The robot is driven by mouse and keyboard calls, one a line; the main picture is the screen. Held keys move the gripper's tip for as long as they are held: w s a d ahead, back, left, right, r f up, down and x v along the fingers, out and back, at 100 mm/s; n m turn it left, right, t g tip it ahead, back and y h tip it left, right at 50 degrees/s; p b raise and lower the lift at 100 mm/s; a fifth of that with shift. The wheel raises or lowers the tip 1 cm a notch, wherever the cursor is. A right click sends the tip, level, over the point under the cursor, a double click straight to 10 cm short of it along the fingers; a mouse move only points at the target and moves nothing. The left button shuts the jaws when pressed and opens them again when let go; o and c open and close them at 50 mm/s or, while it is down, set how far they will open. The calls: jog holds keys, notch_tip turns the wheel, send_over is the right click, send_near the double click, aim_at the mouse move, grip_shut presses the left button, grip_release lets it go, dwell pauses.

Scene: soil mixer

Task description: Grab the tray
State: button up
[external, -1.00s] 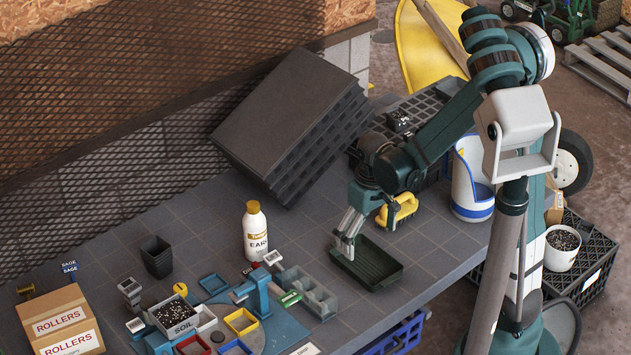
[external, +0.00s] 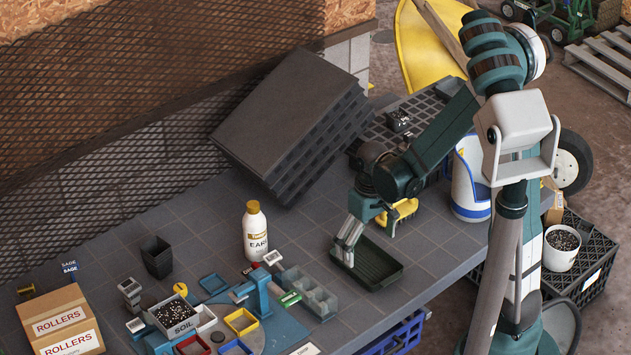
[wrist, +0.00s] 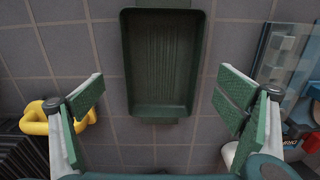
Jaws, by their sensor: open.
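The dark green rectangular tray (external: 385,277) lies flat and empty on the grey tiled tabletop near its front edge. In the external view my gripper (external: 345,258) points down at the tray's left end, and part of that end is hidden behind the fingers. In the wrist view the tray (wrist: 163,60) is upright in the picture, ahead of and centred between my fingers. My gripper (wrist: 160,95) is open and wider than the tray, with green pads on both sides. Nothing is between the pads; I cannot tell the exact height above the table.
A yellow-handled thing (external: 400,212) sits just behind the tray. A grey block with compartments (external: 308,293) and a white bottle (external: 256,232) stand to the left. A large black tray stack (external: 290,125) leans at the back. Tabletop between bottle and tray is clear.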

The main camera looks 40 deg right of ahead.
aim_at(366, 267)
jog(key=shift+a+f+b, duration=0.1)
jog(key=shift+f+b, duration=0.85)
jog(key=shift+f, duration=1.65)
jog(key=c, duration=1)
